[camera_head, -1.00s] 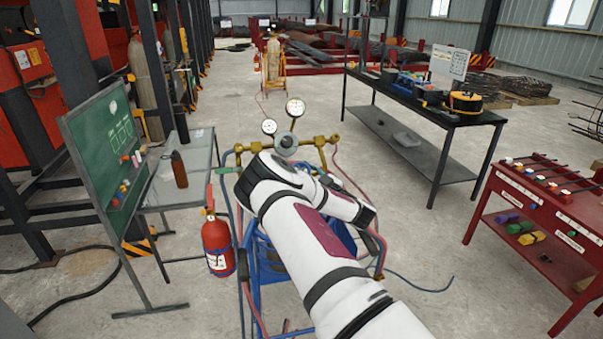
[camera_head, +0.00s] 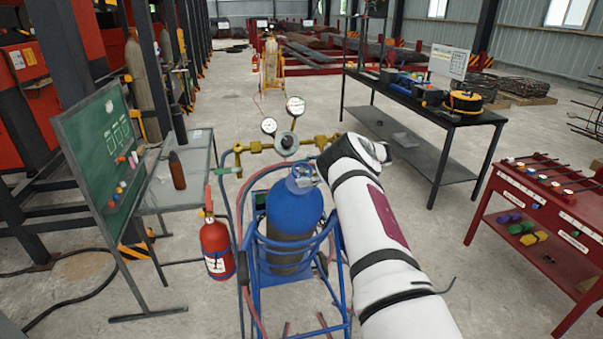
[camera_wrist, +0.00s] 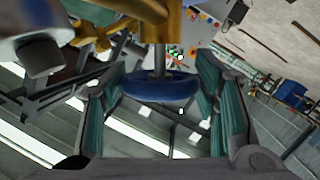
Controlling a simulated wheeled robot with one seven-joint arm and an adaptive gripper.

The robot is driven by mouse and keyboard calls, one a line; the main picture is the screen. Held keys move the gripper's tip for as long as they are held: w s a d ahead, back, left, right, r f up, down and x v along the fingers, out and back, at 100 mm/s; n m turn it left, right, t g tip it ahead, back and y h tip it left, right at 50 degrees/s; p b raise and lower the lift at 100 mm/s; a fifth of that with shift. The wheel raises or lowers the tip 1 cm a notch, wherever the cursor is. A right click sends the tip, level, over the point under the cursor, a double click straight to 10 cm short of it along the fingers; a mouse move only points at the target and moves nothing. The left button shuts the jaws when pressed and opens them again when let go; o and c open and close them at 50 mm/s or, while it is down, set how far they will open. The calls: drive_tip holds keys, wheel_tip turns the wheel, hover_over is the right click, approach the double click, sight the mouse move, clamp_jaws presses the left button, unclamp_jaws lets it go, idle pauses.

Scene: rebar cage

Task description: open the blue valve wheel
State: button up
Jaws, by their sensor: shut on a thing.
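The blue valve wheel (camera_wrist: 160,86) shows in the wrist view, on a metal stem below a brass-coloured fitting (camera_wrist: 172,22). My gripper (camera_wrist: 160,76) has its teal-padded fingers on both sides of the wheel and is shut on it. In the head view the wheel and my gripper are hidden behind my arm. The brass manifold (camera_head: 258,147) with two round gauges (camera_head: 295,106) stands above a blue gas cylinder (camera_head: 294,215) in a blue trolley.
A red fire extinguisher (camera_head: 216,246) hangs left of the trolley. A green board (camera_head: 104,142) and a grey table (camera_head: 202,165) stand further left. A black workbench (camera_head: 424,108) and a red rack (camera_head: 545,215) are right. Hoses hang around the trolley.

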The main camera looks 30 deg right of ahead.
sight(302, 168)
drive_tip(key=n+g, duration=0.1)
drive_tip(key=n+g+b, duration=0.1)
drive_tip(key=n+g, duration=0.1)
drive_tip(key=g, duration=0.1)
drive_tip(key=shift+w+b, duration=0.25)
drive_tip(key=shift+b, duration=0.15)
drive_tip(key=shift+f+n+g+h, duration=0.1)
drive_tip(key=shift+n+g+h, duration=0.2)
drive_tip(key=shift+n+g, duration=0.3)
drive_tip(key=shift+s+a+g+b, duration=0.1)
drive_tip(key=shift+g+b, duration=0.2)
drive_tip(key=o, duration=1.2)
wheel_tip(302, 168, up, 10)
